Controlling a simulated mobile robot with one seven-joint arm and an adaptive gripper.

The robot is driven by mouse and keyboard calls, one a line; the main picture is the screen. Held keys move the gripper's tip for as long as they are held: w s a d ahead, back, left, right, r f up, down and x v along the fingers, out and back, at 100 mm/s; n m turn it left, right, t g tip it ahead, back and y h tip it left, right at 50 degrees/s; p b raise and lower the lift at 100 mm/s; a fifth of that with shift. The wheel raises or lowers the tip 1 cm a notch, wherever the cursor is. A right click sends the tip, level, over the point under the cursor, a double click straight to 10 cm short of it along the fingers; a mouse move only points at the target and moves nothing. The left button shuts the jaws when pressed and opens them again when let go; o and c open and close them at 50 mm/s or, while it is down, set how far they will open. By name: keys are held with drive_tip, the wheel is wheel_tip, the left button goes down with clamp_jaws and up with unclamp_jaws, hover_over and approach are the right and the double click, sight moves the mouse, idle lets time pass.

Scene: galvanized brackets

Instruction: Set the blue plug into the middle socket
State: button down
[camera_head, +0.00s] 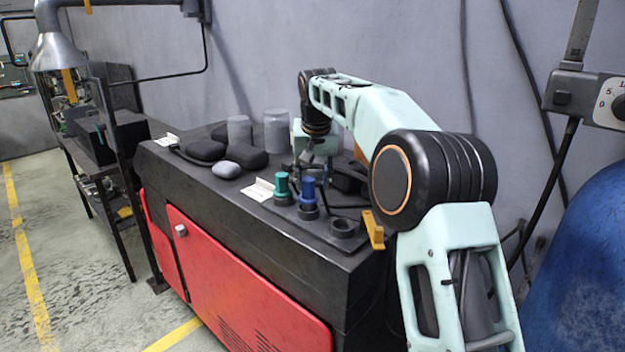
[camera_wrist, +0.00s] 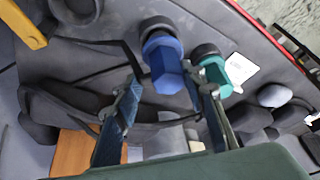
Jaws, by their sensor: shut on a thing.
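The blue plug (camera_head: 307,190) stands upright at the middle socket (camera_head: 309,212), and its lower end meets the socket's black ring. I cannot tell how deep it sits. In the wrist view the blue plug (camera_wrist: 166,68) is between the fingertips of my gripper (camera_wrist: 165,82), which is shut on it. The socket ring (camera_wrist: 154,24) shows just beyond the plug. In the head view my gripper is partly hidden among dark parts behind the plugs. A teal plug (camera_head: 281,184) stands in the left socket. The right socket (camera_head: 343,228) is empty.
Dark rounded pads (camera_head: 240,158) and two grey cylinders (camera_head: 277,131) stand at the back left of the black bench top (camera_head: 215,190). A white label card (camera_head: 260,190) lies left of the teal plug. A yellow bracket (camera_head: 373,230) is at the right edge.

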drive_tip(key=shift+f+b, duration=0.45)
drive_tip(key=shift+f, duration=0.35)
drive_tip(key=c, duration=1.2)
unclamp_jaws()
drive_tip(key=shift+o, duration=0.2)
drive_tip(key=v, duration=1.2)
